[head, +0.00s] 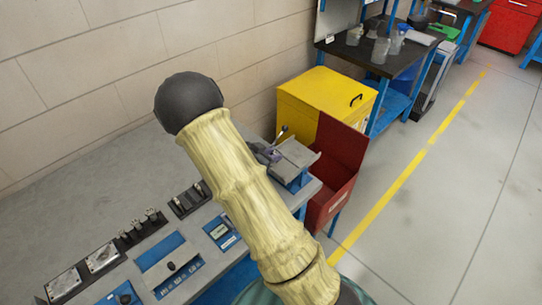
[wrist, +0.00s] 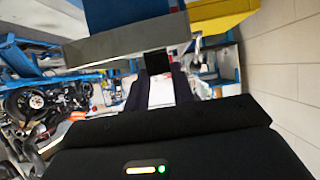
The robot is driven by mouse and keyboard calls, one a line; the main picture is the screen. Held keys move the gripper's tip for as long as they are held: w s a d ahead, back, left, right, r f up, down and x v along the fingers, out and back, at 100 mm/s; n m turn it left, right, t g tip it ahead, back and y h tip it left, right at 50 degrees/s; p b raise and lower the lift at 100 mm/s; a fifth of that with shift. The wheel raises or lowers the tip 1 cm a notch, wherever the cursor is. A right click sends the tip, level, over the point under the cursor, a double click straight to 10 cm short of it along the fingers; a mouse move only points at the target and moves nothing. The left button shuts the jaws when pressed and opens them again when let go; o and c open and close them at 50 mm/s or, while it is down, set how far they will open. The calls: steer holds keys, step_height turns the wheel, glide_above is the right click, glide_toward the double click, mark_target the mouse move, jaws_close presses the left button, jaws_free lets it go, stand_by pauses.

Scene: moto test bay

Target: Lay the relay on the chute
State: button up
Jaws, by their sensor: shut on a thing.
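In the wrist view my gripper (wrist: 157,76) shows two dark fingers closed on a small black block, which I take to be the relay (wrist: 155,62). Most of the block is hidden between the fingers. It shows close to the edge of a grey slab; I cannot tell whether they touch. In the head view my arm covers the middle of the bench, and I cannot make out the relay there. A grey plate on a blue support, which looks like the chute (head: 297,154), stands at the bench's right end, just right of my arm.
A red bin (head: 340,160) stands beyond the plate, with a yellow cabinet (head: 325,95) behind. A small lever with a dark knob (head: 283,129) rises beside the plate. Several fixtures and a blue panel (head: 222,232) line the grey bench (head: 90,205). Open floor lies to the right.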

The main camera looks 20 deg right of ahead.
steer(key=shift+d+f, duration=0.1)
steer(key=shift+f, duration=0.15)
steer(key=shift+f, duration=0.2)
steer(key=o, duration=1)
steer(key=shift+c, duration=0.2)
steer(key=shift+r, duration=0.15)
steer(key=shift+a+r, duration=0.15)
steer(key=shift+a, duration=0.1)
steer(key=v, duration=1.1)
steer(key=shift+a, duration=0.3)
